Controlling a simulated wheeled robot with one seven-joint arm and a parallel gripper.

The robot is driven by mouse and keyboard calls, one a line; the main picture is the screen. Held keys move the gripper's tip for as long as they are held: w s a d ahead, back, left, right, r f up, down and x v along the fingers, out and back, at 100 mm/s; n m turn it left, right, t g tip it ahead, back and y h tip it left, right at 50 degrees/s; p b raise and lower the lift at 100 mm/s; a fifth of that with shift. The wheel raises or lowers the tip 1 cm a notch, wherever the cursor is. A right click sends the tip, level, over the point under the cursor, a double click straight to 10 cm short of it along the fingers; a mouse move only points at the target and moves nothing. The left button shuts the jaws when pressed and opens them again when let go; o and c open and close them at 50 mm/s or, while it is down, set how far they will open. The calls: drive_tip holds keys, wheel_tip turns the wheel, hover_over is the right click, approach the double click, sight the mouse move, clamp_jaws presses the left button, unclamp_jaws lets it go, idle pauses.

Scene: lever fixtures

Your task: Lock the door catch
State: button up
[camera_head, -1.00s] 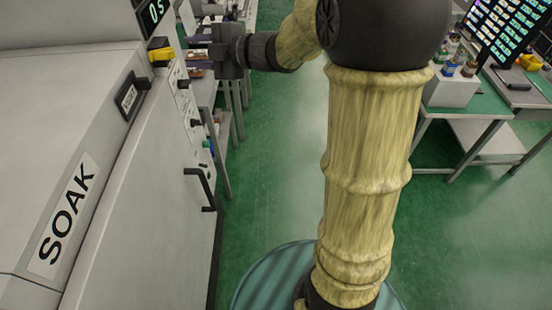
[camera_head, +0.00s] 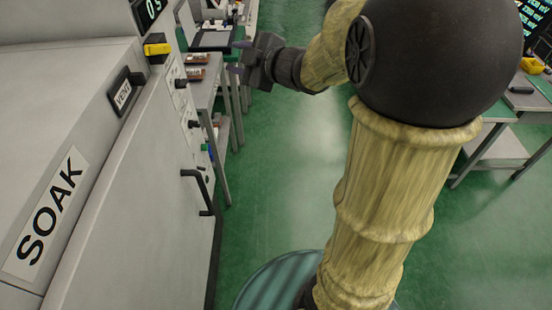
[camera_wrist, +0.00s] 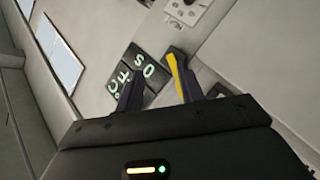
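A yellow-topped lever on a dark mount (camera_head: 157,49) sits on the grey machine's front, just below the timer display. I cannot read a label that marks it as the door catch. It also shows in the wrist view (camera_wrist: 176,70), close to the right finger. My gripper (camera_head: 236,57) is right of the machine front in the head view, with its two fingers apart and pointing left toward the machine. In the wrist view my gripper (camera_wrist: 160,75) is open with nothing held between the fingers. There seems to be a gap between gripper and lever.
The display (camera_wrist: 131,76) shows behind the fingers in the wrist view. Benches stand behind and at right. Green floor (camera_head: 285,170) is open between.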

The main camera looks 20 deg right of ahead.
drive_tip(key=s+d+f+m+g+h+b, duration=0.2)
drive_tip(key=s+f+m, duration=0.4)
drive_tip(key=f, duration=0.5)
drive_tip(key=s+d+f+m+g+h+b, duration=0.2)
drive_tip(key=s+f+m+g+h, duration=0.3)
drive_tip(key=f, duration=0.5)
drive_tip(key=shift+s+f+m+h+b, duration=0.35)
drive_tip(key=shift+s+m, duration=0.35)
drive_tip(key=shift+m, duration=0.4)
